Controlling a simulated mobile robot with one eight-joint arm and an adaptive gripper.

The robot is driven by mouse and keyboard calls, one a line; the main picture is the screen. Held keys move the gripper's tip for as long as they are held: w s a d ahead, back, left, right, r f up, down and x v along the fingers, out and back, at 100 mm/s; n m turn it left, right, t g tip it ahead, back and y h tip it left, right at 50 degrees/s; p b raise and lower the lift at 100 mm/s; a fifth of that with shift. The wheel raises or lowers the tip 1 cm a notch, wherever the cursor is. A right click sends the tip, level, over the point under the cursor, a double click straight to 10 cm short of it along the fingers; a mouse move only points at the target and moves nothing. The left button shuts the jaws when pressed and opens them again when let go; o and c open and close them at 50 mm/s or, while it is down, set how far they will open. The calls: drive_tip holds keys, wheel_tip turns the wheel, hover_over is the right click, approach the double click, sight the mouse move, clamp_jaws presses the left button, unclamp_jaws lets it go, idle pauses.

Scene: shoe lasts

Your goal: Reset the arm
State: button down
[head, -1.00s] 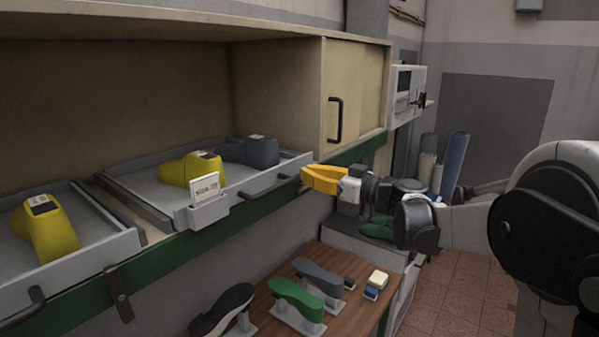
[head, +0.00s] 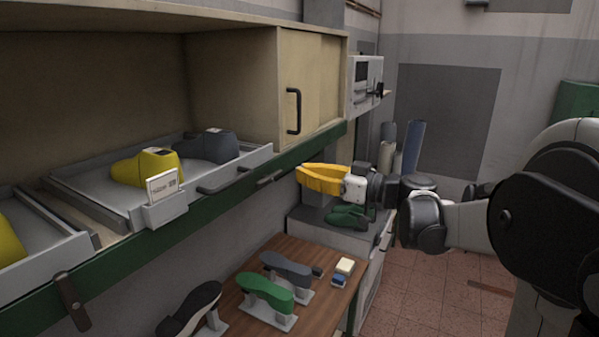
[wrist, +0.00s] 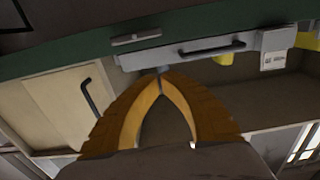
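My gripper (head: 301,173) has yellow fingers and hangs in free air to the right of the shelf's green front edge, above the floor-level units. In the wrist view its two fingertips (wrist: 160,72) meet, with an empty gap between the fingers behind them. It holds nothing. My arm reaches in from the right of the head view.
A shelf tray (head: 95,196) holds a yellow shoe last (head: 140,167) and a dark grey one (head: 213,147). A cupboard door with a black handle (head: 293,111) is beside it. Below, a wooden table (head: 312,308) carries shoe forms. Tiled floor (head: 425,285) is open at right.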

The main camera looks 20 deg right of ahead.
drive_tip(key=s+a+f+m+g+h+b, duration=0.1)
drive_tip(key=s+a+f+g+b, duration=0.1)
drive_tip(key=s+a+f+b, duration=0.45)
drive_tip(key=s+a+f+m+g+h+b, duration=0.15)
drive_tip(key=f+b, duration=0.25)
drive_tip(key=f, duration=0.6)
drive_tip(key=s+a+f+m+g+h+b, duration=0.1)
drive_tip(key=s+a+f+g+b, duration=0.15)
drive_tip(key=a+f+b, duration=0.4)
drive_tip(key=s+d+f+m+h+b, duration=0.1)
drive_tip(key=s+f+h+b, duration=0.1)
drive_tip(key=s+f+b, duration=0.3)
drive_tip(key=s+d+f+m+h+b, duration=0.1)
drive_tip(key=s+f+b, duration=0.4)
drive_tip(key=f, duration=0.9)
drive_tip(key=s+d+f+m+g+h+b, duration=0.1)
drive_tip(key=s+d+f+m+h+b, duration=0.1)
drive_tip(key=f, duration=0.8)
drive_tip(key=s+d+h+b, duration=0.1)
drive_tip(key=s+h+b, duration=0.1)
drive_tip(key=s+b, duration=0.1)
drive_tip(key=shift+s+d, duration=0.2)
drive_tip(key=shift+s, duration=0.1)
drive_tip(key=shift+h, duration=0.25)
